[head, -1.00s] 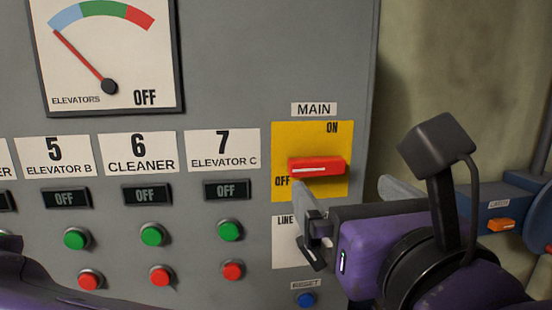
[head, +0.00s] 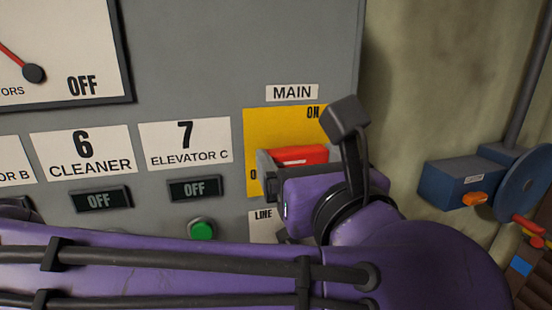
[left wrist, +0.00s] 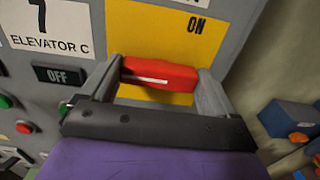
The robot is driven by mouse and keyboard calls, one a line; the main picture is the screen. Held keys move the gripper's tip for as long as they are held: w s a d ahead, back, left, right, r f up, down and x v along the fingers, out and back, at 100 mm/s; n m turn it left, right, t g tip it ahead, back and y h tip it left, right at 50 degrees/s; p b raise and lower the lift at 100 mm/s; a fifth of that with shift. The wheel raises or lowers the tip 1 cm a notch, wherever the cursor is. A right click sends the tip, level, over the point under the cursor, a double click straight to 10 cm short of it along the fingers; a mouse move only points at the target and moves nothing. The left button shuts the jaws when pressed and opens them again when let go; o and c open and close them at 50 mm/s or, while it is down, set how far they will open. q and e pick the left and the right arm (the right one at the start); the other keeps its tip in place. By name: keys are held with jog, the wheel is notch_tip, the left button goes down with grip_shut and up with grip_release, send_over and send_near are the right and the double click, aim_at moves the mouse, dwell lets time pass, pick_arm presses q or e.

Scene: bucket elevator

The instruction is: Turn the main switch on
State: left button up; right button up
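The main switch is a red handle (head: 300,155) on a yellow plate (head: 258,125) under the MAIN label. ON is at the plate's upper right, and OFF at its lower left is mostly hidden. The handle lies about level, its white line at the left end. My left gripper (head: 290,160) is at the switch. In the left wrist view, its open fingers (left wrist: 160,82) stand on either side of the red handle (left wrist: 165,73), close to its two ends. I cannot tell whether they touch it. My right gripper is not in view.
The grey panel (head: 200,60) carries OFF displays (head: 194,188) and a green button (head: 202,228) left of the switch. A gauge (head: 60,60) at upper left reads OFF. A blue box with a wheel (head: 465,180) stands at right. My left arm covers the lower panel.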

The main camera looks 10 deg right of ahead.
pick_arm(q)
jog(key=shift+m, duration=0.3)
jog(key=shift+f+m+b, duration=0.1)
jog(key=shift+m+b, duration=0.2)
jog(key=shift+m, duration=0.4)
jog(key=m, duration=0.2)
jog(key=shift+m, duration=0.3)
jog(key=m, duration=0.4)
jog(key=shift+w, duration=0.1)
jog(key=m+p, duration=0.1)
jog(key=m, duration=0.3)
jog(key=shift+d, duration=0.1)
jog(key=m+p, duration=0.2)
jog(key=m, duration=0.3)
jog(key=shift+p, duration=0.35)
jog(key=shift+m, duration=0.3)
jog(key=o, duration=0.8)
jog(key=shift+c, duration=0.2)
jog(key=shift+w, duration=0.25)
